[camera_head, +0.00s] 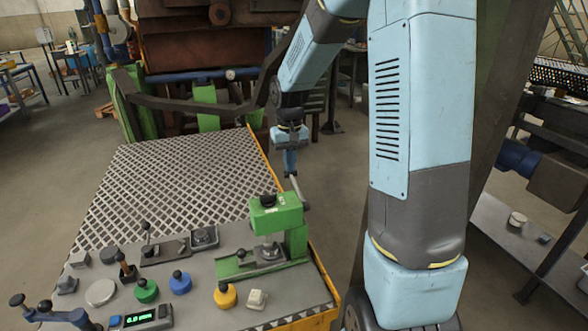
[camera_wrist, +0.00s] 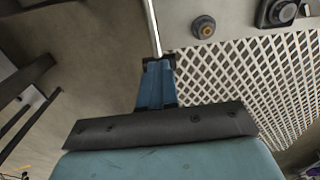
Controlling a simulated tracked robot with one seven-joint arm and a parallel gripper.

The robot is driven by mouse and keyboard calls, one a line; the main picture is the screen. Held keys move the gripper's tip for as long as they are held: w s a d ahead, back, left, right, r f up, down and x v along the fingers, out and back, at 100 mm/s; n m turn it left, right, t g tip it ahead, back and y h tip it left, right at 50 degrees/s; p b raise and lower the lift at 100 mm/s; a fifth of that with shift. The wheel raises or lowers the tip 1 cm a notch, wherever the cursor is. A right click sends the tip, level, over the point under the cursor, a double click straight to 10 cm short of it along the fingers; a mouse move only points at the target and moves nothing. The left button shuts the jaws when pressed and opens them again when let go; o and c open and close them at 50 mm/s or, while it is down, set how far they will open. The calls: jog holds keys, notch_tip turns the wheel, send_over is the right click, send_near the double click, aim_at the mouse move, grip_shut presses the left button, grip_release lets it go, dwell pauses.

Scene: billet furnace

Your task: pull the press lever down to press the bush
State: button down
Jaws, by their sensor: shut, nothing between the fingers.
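The green press (camera_head: 277,215) stands at the right edge of the work table. Its grey lever (camera_head: 299,193) rises from the press's right side, its upper end close under my gripper (camera_head: 290,170). My gripper is shut and points down. In the wrist view the closed blue fingers (camera_wrist: 157,82) are in line with a thin pale rod (camera_wrist: 153,28), which looks like the lever. I cannot tell whether they touch. A small metal piece (camera_head: 269,252), perhaps the bush, sits under the press ram; its seating is too small to judge.
The table's grating (camera_head: 175,185) fills its far part. Green (camera_head: 146,291), blue (camera_head: 180,283) and yellow (camera_head: 225,295) knobbed pieces and a digital gauge (camera_head: 140,318) lie at the front. A furnace frame (camera_head: 190,100) stands behind. Open floor lies left.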

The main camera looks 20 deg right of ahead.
jog(key=shift+w+f, duration=0.1)
jog(key=shift+f, duration=1.6)
dwell(1.9)
jog(key=shift+r, duration=0.1)
jog(key=shift+r, duration=4.75)
jog(key=shift+w+r, duration=0.1)
notch_tip(320, 180, up, 5)
jog(key=shift+f, duration=0.1)
jog(key=s+r+t, duration=0.2)
jog(key=s+r, duration=0.1)
jog(key=s, duration=1)
jog(key=s+r+t, duration=0.2)
jog(key=s+t, duration=0.1)
jog(key=s, duration=1.1)
jog(key=shift+s+r+t, duration=0.2)
jog(key=shift+r+t, duration=0.1)
jog(key=shift+r, duration=0.1)
